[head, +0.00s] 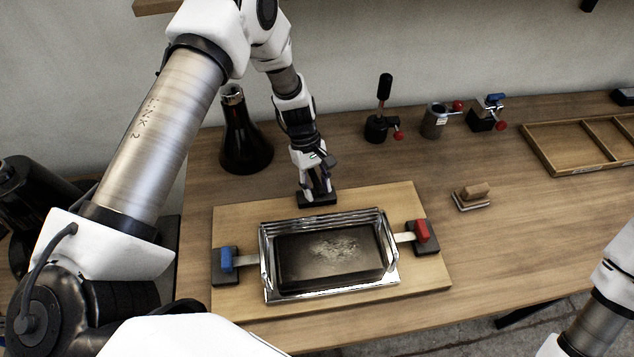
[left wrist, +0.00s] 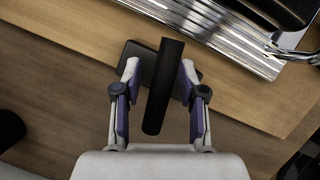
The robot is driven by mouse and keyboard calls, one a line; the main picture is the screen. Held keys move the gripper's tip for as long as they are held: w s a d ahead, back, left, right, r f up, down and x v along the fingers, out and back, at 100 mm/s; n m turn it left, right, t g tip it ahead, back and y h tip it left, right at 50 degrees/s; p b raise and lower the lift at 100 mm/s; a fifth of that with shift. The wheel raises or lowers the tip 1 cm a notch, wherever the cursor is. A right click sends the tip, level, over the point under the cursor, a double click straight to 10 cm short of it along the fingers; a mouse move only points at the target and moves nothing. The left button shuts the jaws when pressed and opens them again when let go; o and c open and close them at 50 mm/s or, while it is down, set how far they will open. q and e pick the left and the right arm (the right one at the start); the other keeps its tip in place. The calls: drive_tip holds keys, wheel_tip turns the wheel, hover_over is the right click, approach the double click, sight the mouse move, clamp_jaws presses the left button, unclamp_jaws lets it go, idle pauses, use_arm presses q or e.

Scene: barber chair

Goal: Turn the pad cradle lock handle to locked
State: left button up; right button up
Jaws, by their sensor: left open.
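The pad cradle (head: 265,282) is a chrome frame around a dark, dusty pad (head: 325,255), on a light wooden board. A black lock handle (left wrist: 164,85) stands on a dark base plate, which also shows at the cradle's back edge in the head view (head: 318,200). My left gripper (head: 318,192) points down over this base. In the left wrist view its open fingers (left wrist: 160,68) stand on either side of the black handle, with gaps visible on both sides. In the head view the gripper mostly hides the handle. My right gripper is out of view.
A blue clamp (head: 226,260) and a red clamp (head: 422,232) sit at the cradle's ends. A dark flask (head: 243,140) stands behind left. Small fixtures (head: 378,125) line the back, with a wooden tray (head: 560,148) at right. A small brush-like block (head: 473,195) lies right of the board.

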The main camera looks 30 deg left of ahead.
use_arm(q)
drive_tip(key=shift+a+f, duration=0.1)
clamp_jaws()
idle(1.2)
unclamp_jaws()
drive_tip(key=v, duration=1.2)
